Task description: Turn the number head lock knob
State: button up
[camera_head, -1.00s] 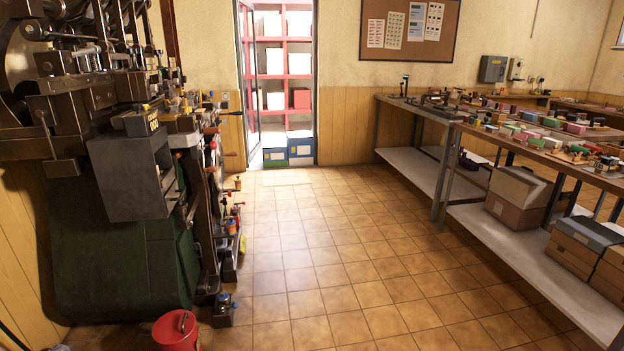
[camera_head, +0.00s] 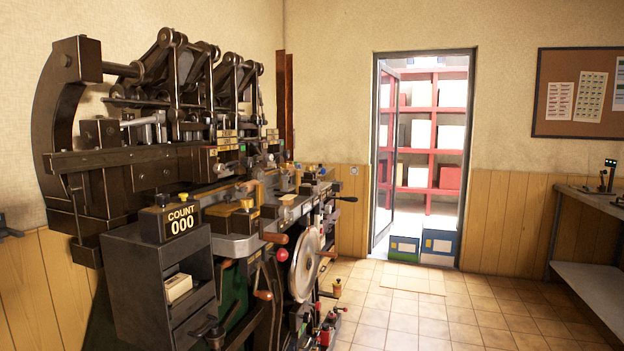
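The dark press machine (camera_head: 110,172) fills the left half of the head view. A large handwheel (camera_head: 305,264) is on the front face. I cannot tell which knob is the number head lock knob. My gripper is not in view.
A grey cabinet (camera_head: 128,272) with an open shelf stands at the press's near end. Tiled floor (camera_head: 440,310) is clear to the right. A doorway with blue and green boxes (camera_head: 438,246) is behind. A workbench (camera_head: 590,270) stands at the right edge.

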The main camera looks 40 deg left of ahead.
aim_at(248, 162)
jog(key=i+u, duration=0.15)
jog(key=i, duration=0.4)
jog(key=i+l+u, duration=0.15)
jog(key=i, duration=0.4)
jog(key=i+l+u, duration=0.15)
jog(key=i, duration=0.4)
